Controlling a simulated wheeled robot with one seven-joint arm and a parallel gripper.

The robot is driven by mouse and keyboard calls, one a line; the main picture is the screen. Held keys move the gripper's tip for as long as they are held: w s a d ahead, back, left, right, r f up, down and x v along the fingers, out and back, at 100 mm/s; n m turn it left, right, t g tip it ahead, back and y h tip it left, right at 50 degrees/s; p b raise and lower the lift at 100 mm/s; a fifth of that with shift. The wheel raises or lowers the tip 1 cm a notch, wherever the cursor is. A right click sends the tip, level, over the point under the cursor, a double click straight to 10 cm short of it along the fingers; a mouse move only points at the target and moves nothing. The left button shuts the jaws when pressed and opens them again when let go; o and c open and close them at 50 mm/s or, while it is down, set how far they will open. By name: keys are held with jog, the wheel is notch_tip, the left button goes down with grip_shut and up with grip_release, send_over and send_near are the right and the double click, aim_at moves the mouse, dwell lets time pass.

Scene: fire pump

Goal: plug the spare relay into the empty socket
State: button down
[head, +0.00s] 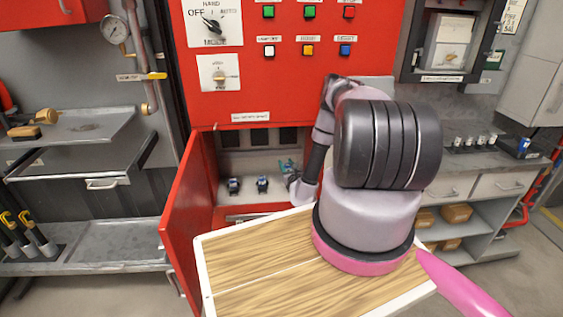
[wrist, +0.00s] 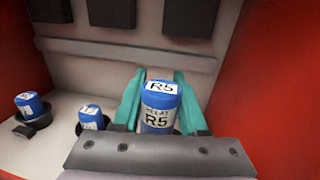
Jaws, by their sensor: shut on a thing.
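My gripper (wrist: 158,78) has its two teal fingers shut on a blue relay (wrist: 159,115) marked R5, which stands upright between them. In the head view my gripper (head: 288,167) reaches into the open red cabinet, at the right of two seated relays. These are a left relay (head: 234,185) and a middle relay (head: 262,184), both blue in dark sockets. They also show in the wrist view, the left relay (wrist: 29,104) and the middle relay (wrist: 92,117). The empty socket is not visible; the held relay and gripper hide what lies below, so I cannot tell whether it touches a socket.
The open red door (head: 190,225) stands left of my arm, and a red side wall (wrist: 275,90) is close at right in the wrist view. Dark blocks (wrist: 112,12) line the cabinet's back. A small blue object (head: 524,146) stands on the right bench.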

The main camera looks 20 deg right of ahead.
jog(key=shift+w+d+f, duration=0.45)
jog(key=shift+w+f, duration=0.1)
jog(key=shift+f, duration=0.3)
jog(key=shift+w+d+f, duration=0.5)
jog(key=shift+w+f, duration=0.05)
jog(key=shift+f, duration=0.25)
jog(key=shift+w+d+f, duration=0.45)
jog(key=shift+w+f, duration=0.1)
jog(key=shift+f, duration=0.3)
jog(key=shift+f, duration=0.5)
jog(key=shift+f, duration=0.35)
jog(key=shift+f, duration=0.3)
jog(key=shift+f, duration=0.25)
jog(key=shift+c, duration=1.8)
grip_release()
